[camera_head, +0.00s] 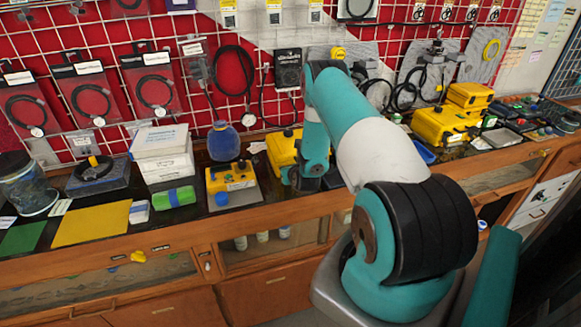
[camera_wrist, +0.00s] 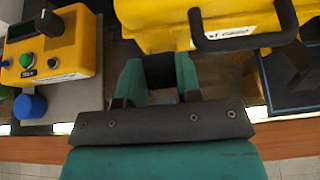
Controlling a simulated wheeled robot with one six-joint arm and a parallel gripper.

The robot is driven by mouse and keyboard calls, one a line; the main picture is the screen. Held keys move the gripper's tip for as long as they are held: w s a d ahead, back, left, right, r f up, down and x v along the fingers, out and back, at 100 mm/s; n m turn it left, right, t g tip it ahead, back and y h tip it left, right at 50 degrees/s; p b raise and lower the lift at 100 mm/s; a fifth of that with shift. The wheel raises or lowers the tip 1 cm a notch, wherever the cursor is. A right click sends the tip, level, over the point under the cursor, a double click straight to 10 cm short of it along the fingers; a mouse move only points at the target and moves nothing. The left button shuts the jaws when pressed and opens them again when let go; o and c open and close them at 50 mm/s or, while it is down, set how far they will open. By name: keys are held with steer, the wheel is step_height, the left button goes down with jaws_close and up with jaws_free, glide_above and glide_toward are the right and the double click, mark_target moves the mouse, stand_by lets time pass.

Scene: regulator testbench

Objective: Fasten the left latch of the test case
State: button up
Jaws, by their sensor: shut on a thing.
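The yellow test case (camera_wrist: 160,38) fills the top of the wrist view, with its black handle (camera_wrist: 240,38) to the right. In the head view the case (camera_head: 278,152) stands on the bench, partly hidden by my arm. My gripper (camera_wrist: 158,72) is at the front of the case, left of the handle. Its teal fingers are shut on a dark piece, which appears to be the left latch (camera_wrist: 159,70). The latch's exact position is hard to tell, as the fingers cover its sides. In the head view the fingertips are hidden behind my arm.
A yellow control box (camera_head: 232,183) with a blue cap stands close to the left of the case. Another yellow case (camera_head: 440,125) stands to the right. The wooden bench edge runs along the front.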

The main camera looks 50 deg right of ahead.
steer(key=shift+w+d+r+g+y+p, duration=0.35)
steer(key=shift+g+y+p, duration=0.2)
steer(key=shift+g, duration=0.25)
steer(key=shift+w, duration=0.1)
steer(key=o, duration=0.9)
steer(key=shift+a, duration=0.1)
steer(key=shift+f, duration=0.2)
